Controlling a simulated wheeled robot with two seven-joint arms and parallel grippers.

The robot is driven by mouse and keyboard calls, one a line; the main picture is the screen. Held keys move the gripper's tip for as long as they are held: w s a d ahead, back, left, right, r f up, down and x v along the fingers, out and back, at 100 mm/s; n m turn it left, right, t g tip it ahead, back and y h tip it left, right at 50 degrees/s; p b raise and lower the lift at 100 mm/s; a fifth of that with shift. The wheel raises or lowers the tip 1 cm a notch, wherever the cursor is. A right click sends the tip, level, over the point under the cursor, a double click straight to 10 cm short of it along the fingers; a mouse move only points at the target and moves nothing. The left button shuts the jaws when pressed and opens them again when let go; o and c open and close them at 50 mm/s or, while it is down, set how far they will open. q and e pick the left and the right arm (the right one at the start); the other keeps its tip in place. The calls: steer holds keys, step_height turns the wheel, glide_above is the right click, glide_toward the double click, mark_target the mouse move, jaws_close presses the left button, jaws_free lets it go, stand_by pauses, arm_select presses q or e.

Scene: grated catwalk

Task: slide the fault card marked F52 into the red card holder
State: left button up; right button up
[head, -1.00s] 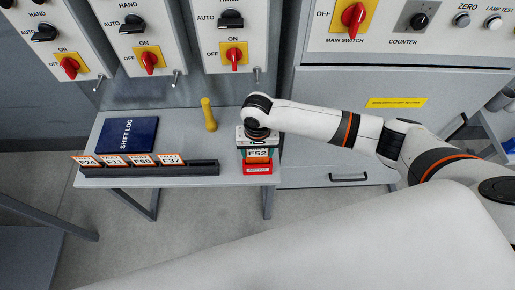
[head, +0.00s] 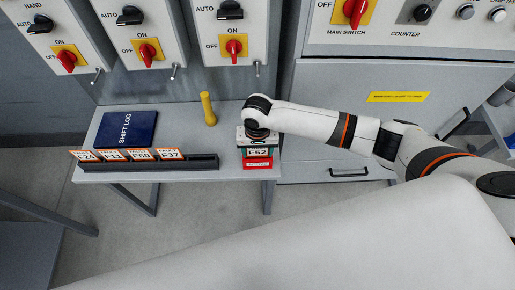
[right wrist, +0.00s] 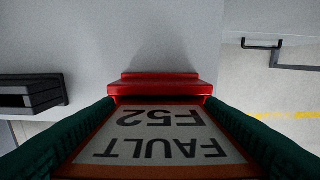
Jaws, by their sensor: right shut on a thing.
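The fault card F52 (head: 257,152) is upright in my right gripper (head: 257,143), at the right end of the small grey table. The gripper's green-padded fingers are shut on the card's two sides. The red card holder (head: 257,163) is directly below the card. In the right wrist view, the card (right wrist: 160,135) reads upside down, and its far edge meets the red holder (right wrist: 160,88). That edge appears to be at or in the holder's slot; the exact depth is hidden. My left gripper is not in view.
A dark rack (head: 190,163) with several orange-edged cards stands left of the holder. A blue shift log (head: 125,129) and a yellow peg-like object (head: 208,109) are behind it. Switch panels (head: 230,30) rise at the back, and a grey cabinet (head: 340,130) is at right.

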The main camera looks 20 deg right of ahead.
steer(key=o, duration=1.3)
step_height(320, 180, up, 8)
steer(key=p, duration=0.9)
steer(key=shift+r+p, duration=0.1)
steer(key=shift+p, duration=0.25)
